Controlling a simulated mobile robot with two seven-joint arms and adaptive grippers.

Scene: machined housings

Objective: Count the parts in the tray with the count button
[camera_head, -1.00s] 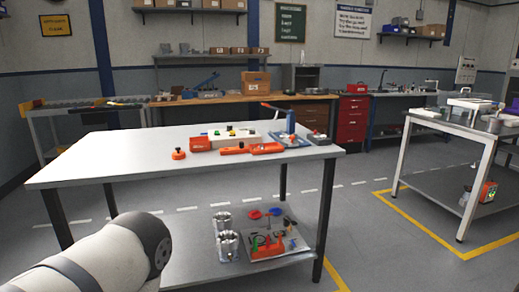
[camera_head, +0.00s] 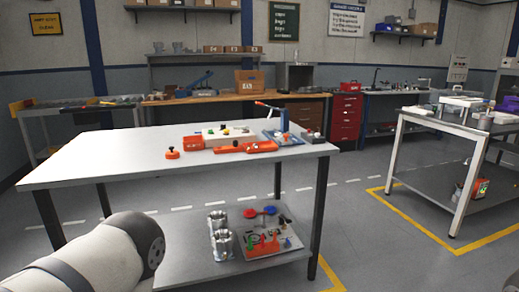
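A white worktable (camera_head: 100,155) stands ahead of me. On it are a small orange piece with a dark knob (camera_head: 172,153), an orange box (camera_head: 193,142) and a pale box with coloured buttons (camera_head: 226,140). I cannot tell which of these is the count button. A long orange tool (camera_head: 246,148) lies in front of them. A blue-grey tray (camera_head: 293,139) bears a blue upright device (camera_head: 283,121). My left arm enters at the bottom left; neither gripper shows.
Metal cylindrical housings (camera_head: 221,242) stand beside the lower tray. A second table (camera_head: 455,125) with several items is at the right, over yellow floor lines. A wooden bench (camera_head: 235,97) and red drawers (camera_head: 346,120) line the back. The worktable's left half is clear.

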